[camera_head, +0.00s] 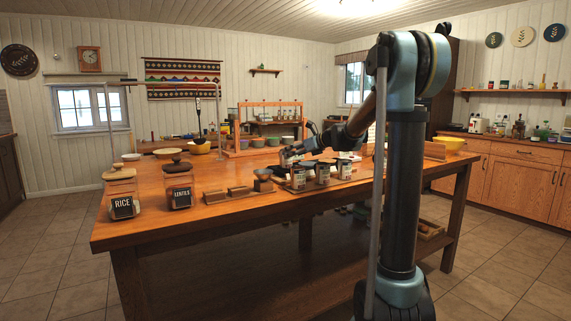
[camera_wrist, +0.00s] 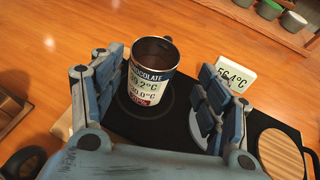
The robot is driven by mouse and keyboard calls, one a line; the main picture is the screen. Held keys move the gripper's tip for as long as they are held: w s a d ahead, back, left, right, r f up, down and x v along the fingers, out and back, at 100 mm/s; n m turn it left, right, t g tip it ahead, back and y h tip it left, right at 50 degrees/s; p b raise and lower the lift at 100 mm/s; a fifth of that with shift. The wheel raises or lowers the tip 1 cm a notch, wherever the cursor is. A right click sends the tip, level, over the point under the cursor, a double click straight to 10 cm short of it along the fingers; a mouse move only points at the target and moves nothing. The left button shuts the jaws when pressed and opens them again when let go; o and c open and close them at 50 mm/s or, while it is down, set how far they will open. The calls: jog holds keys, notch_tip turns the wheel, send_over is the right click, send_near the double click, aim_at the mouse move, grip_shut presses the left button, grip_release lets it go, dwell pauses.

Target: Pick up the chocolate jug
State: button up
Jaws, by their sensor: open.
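In the wrist view, the chocolate jug (camera_wrist: 153,78) is a metal cup with a label band reading CHOCOLATE and temperatures. It stands upright on a dark plate (camera_wrist: 180,128) with round markings. My gripper (camera_wrist: 160,80) is open, with one finger on each side of the jug. The jug is nearer the left finger, and a wider gap shows on the right; I cannot tell whether the left finger touches it. In the head view, my gripper (camera_head: 294,153) is low over the table by several similar metal cups; which one is the chocolate jug is too small to tell.
A white display reading 56.4°C (camera_wrist: 236,76) stands behind the right finger. A round wooden disc (camera_wrist: 281,155) lies at lower right. On the wooden table (camera_head: 150,228) stand RICE (camera_head: 122,195) and LENTILS (camera_head: 180,187) jars. An orange rack (camera_head: 268,128) stands farther back.

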jog(key=shift+s+a+x, duration=0.1)
jog(key=shift+s+x, duration=0.05)
jog(key=shift+x, duration=1.2)
jog(key=shift+s+a+x, duration=0.15)
jog(key=shift+x, duration=1.2)
jog(key=shift+c, duration=0.3)
jog(key=c, duration=1.3)
jog(key=shift+r, duration=0.1)
jog(key=shift+c, duration=0.2)
